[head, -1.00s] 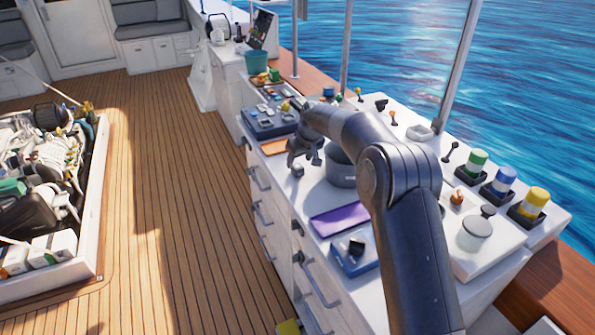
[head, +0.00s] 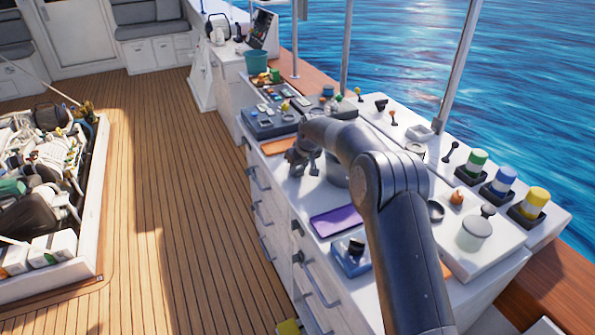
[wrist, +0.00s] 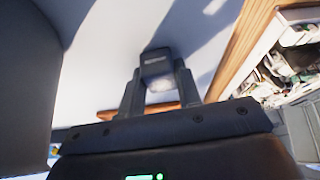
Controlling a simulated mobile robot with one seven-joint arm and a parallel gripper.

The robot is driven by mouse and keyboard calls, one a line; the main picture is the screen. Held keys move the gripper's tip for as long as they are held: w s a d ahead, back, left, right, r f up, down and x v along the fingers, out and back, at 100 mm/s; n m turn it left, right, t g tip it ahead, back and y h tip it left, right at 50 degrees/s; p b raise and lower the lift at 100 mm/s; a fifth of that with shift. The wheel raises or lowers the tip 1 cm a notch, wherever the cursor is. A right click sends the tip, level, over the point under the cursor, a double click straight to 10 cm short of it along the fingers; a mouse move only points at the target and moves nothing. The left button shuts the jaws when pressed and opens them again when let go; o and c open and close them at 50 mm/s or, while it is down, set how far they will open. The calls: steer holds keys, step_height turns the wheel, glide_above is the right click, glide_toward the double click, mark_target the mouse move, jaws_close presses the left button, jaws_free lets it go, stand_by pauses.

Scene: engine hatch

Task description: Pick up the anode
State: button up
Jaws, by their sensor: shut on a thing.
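My gripper (head: 305,166) is over the white counter (head: 292,200), just left of the grey pot (head: 336,172), pointing down. In the wrist view my gripper (wrist: 157,78) has its two fingers on either side of a small dark grey block (wrist: 155,62) with a lighter patch below it. This block seems to be the anode, held at the fingertips. It is too small and hidden to make out in the head view. The pot's dark wall (wrist: 25,85) fills the left of the wrist view.
A purple tray (head: 336,220) and a blue tray (head: 351,257) with a dark part lie nearer on the counter. An orange tray (head: 277,145) lies beyond my gripper. The open engine hatch (head: 95,190) is to the left, across bare deck (head: 180,200).

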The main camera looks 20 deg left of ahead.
jaws_close()
steer(key=shift+r, duration=0.15)
